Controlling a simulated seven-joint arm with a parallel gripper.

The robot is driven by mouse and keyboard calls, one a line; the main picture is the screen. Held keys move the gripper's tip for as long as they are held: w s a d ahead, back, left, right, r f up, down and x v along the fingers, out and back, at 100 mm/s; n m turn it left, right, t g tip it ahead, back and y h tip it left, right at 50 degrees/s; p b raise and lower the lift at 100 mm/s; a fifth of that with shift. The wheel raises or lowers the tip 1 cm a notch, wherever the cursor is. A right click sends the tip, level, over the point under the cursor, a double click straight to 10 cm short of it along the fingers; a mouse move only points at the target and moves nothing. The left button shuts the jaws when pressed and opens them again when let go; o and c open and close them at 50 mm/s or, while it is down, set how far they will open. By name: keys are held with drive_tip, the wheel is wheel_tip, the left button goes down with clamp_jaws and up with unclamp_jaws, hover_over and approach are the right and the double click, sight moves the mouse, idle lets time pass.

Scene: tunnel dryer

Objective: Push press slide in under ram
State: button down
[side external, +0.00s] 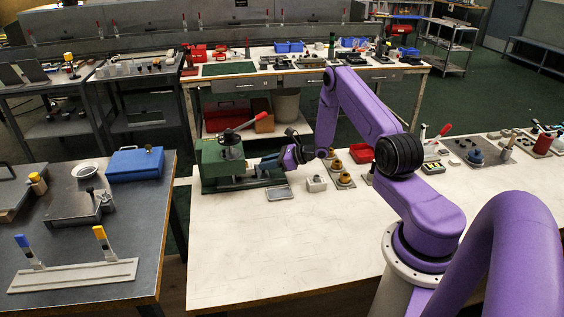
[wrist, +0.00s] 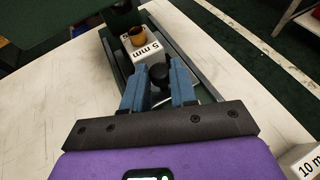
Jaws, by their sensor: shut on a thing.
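The green press (side external: 215,162) stands at the far left corner of the white table, with its red-handled lever (side external: 246,127) raised to the right. My gripper (side external: 268,165) is low at the press's right side. In the wrist view my gripper (wrist: 159,83) has its blue fingers shut around the black knob (wrist: 158,74) of the press slide. Dark rails (wrist: 184,52) run along both sides of the slide. A white block marked "5 mm" (wrist: 147,53) lies beyond the knob between the rails, with a brass-coloured piece (wrist: 137,36) on it. The ram's underside cannot be made out.
A small grey tray (side external: 279,192) and a white block (side external: 316,184) lie just right of the press. Brass parts (side external: 341,178) and a red bin (side external: 361,153) are further right. A "10 mm" block (wrist: 305,163) shows at the wrist view's edge. The front of the table is clear.

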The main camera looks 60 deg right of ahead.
sight(249, 166)
drive_tip(key=w+a, duration=0.3)
drive_tip(key=shift+w+a, duration=0.2)
drive_tip(key=shift+a, duration=0.05)
drive_tip(key=c, duration=0.9)
unclamp_jaws()
drive_tip(key=shift+s+d+r, duration=0.2)
drive_tip(key=shift+s+d, duration=0.1)
drive_tip(key=shift+s, duration=0.2)
drive_tip(key=v, duration=1.6)
drive_tip(key=shift+s, duration=0.15)
